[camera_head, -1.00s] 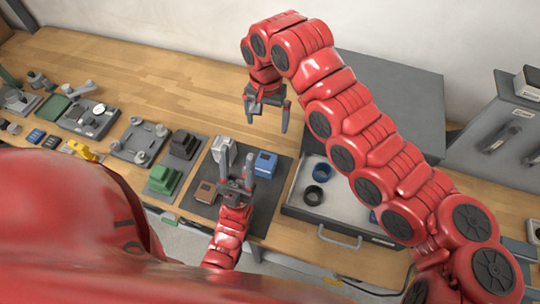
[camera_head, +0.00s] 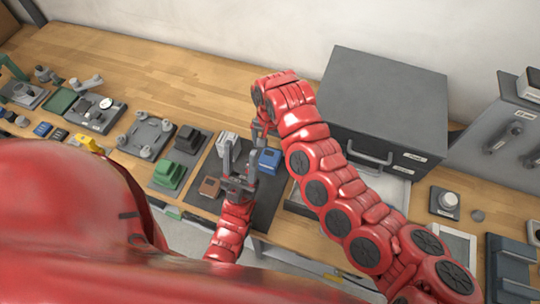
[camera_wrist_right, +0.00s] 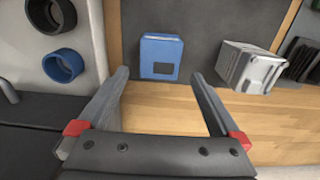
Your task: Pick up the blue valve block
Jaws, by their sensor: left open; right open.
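The blue valve block (camera_head: 269,158) stands on a dark mat (camera_head: 266,208) on the wooden bench. In the right wrist view the blue valve block (camera_wrist_right: 161,57) is in front of the fingertips, between their lines and apart from them. My right gripper (camera_wrist_right: 160,76) is open and empty; in the head view it (camera_head: 264,133) is partly hidden by its own arm, just behind the block. My left gripper (camera_head: 240,150) is open and upright over the mat, to the left of the block.
A silver block (camera_head: 228,140) and a brown block (camera_head: 209,187) share the mat. In the wrist view the silver block (camera_wrist_right: 250,67) stands right of the blue one. An open drawer holding dark and blue rings (camera_wrist_right: 63,65) is beside the mat, under a grey cabinet (camera_head: 385,95).

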